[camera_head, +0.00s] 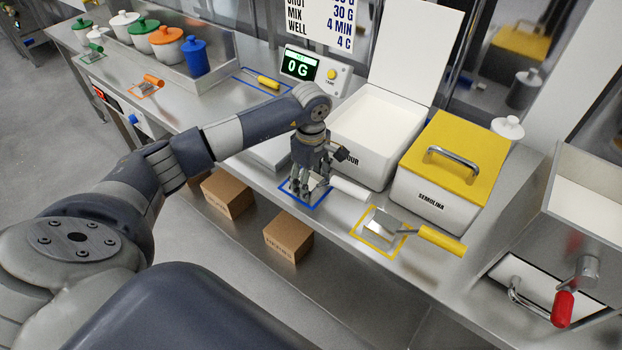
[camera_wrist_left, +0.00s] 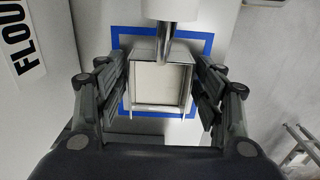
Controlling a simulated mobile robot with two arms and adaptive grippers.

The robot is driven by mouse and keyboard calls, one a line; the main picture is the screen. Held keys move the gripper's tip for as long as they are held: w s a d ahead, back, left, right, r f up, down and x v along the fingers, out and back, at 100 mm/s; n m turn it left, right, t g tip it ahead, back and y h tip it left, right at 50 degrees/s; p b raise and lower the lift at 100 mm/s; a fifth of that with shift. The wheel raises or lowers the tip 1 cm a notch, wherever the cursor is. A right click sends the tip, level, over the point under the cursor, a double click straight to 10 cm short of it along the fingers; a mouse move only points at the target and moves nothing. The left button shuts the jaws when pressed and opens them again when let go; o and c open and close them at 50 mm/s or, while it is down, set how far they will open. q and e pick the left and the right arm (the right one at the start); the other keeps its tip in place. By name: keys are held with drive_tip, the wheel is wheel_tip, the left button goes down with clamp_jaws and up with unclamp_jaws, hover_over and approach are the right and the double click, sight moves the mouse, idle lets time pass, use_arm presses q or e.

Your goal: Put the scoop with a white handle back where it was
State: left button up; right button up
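The scoop with a white handle lies inside a blue square outline (camera_head: 316,204) on the counter. Its white handle (camera_head: 350,188) sticks out to the right beyond the outline. In the left wrist view its metal pan (camera_wrist_left: 160,105) sits within the blue outline (camera_wrist_left: 206,48), with the handle at the top. My left gripper (camera_head: 303,193) is low over the pan and hides most of it in the head view. In the wrist view its fingers (camera_wrist_left: 161,80) stand apart on both sides of the pan; I cannot tell whether they touch it. My right gripper is not in view.
An open flour bin (camera_head: 375,135) stands behind the scoop, with a yellow-lidded semolina bin (camera_head: 447,165) to its right. A yellow-handled scoop (camera_head: 432,240) lies by a yellow outline. A scale display (camera_head: 301,66) reads 0 G. Cardboard boxes (camera_head: 227,194) sit on the lower shelf.

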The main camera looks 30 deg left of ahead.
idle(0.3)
use_arm(q)
drive_tip(key=shift+r, duration=0.55)
wheel_tip(320, 180, up, 11)
drive_tip(key=b, duration=0.3)
drive_tip(key=shift+r, duration=0.15)
